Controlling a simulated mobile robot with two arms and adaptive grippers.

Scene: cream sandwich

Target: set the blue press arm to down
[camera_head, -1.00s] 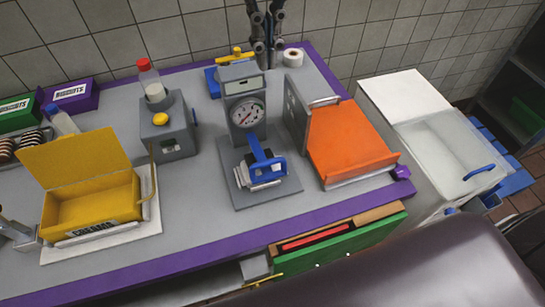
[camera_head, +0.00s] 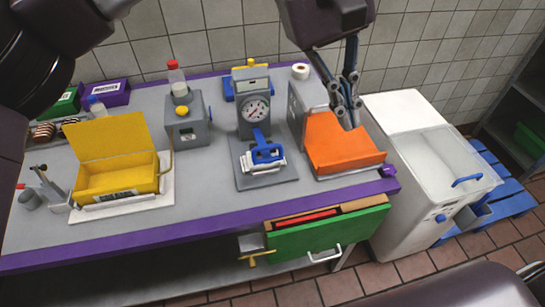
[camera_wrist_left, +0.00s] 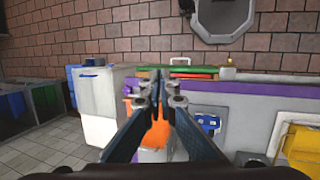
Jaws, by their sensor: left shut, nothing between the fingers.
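The grey press (camera_head: 253,118) with a round dial stands on the worktop. Its blue press arm (camera_head: 262,145) slopes forward from the column, with its handle over the base plate and something white under it. The blue arm also shows in the left wrist view (camera_wrist_left: 208,123), right of the fingers. My left gripper (camera_head: 347,118) is shut and empty, right of the press and in front of or over the orange box. It also shows in the left wrist view (camera_wrist_left: 159,78). Contact with the orange box cannot be told. My right gripper is not in view.
The orange box (camera_head: 340,148) stands right of the press. A grey block with a yellow button (camera_head: 187,125) and a yellow box (camera_head: 115,178) stand left. A green-fronted drawer (camera_head: 330,230) is below the purple edge. A white bin (camera_head: 430,170) stands right of the worktop.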

